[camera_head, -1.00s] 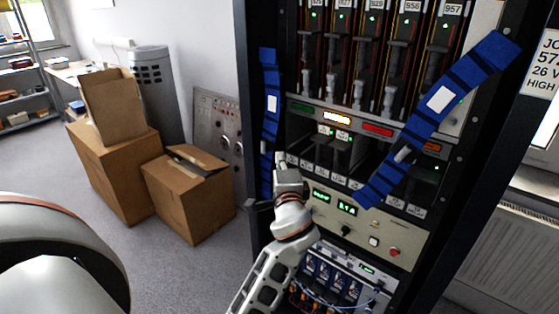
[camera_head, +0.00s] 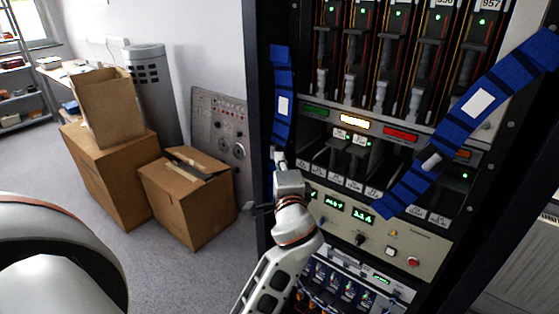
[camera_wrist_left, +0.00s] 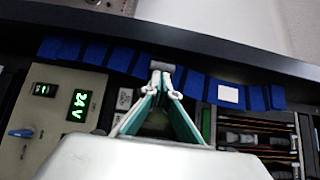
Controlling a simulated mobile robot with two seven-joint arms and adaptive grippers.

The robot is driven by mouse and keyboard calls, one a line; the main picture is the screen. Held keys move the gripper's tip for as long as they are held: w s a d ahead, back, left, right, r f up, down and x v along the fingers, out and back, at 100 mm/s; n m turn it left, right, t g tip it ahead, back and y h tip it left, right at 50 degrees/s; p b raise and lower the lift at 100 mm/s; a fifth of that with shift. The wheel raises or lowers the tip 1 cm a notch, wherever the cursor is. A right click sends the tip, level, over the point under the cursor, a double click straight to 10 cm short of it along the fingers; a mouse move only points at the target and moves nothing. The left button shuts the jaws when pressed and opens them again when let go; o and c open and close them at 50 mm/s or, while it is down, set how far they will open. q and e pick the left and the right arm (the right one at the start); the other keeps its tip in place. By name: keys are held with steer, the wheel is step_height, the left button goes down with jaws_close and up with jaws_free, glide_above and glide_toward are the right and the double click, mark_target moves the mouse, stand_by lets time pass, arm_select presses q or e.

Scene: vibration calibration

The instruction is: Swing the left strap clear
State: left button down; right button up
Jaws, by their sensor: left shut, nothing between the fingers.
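The left strap (camera_head: 283,105) is a blue band with darker cross bands and a white label. It hangs nearly upright along the rack's left edge. In the left wrist view the strap (camera_wrist_left: 195,82) runs across the picture, with a small grey handle (camera_wrist_left: 161,66) on it. My left gripper (camera_head: 279,158) is at the strap's lower part and hides some of it. In the left wrist view its fingertips (camera_wrist_left: 161,76) are together, right at the handle; I cannot tell whether they touch it. My right gripper is not in view.
A second blue strap (camera_head: 470,115) slants across the rack's right side, with its own pale handle (camera_head: 431,162). The instrument panel (camera_head: 375,230) with green displays is close to my left arm. Cardboard boxes (camera_head: 190,205) and a grey panel (camera_head: 222,130) stand left of the rack.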

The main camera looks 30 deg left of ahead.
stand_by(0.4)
arm_select(q)
steer(key=shift+a+f+m+t+y, duration=0.15)
steer(key=shift+a+m+t+y, duration=0.15)
steer(key=shift+a, duration=0.9)
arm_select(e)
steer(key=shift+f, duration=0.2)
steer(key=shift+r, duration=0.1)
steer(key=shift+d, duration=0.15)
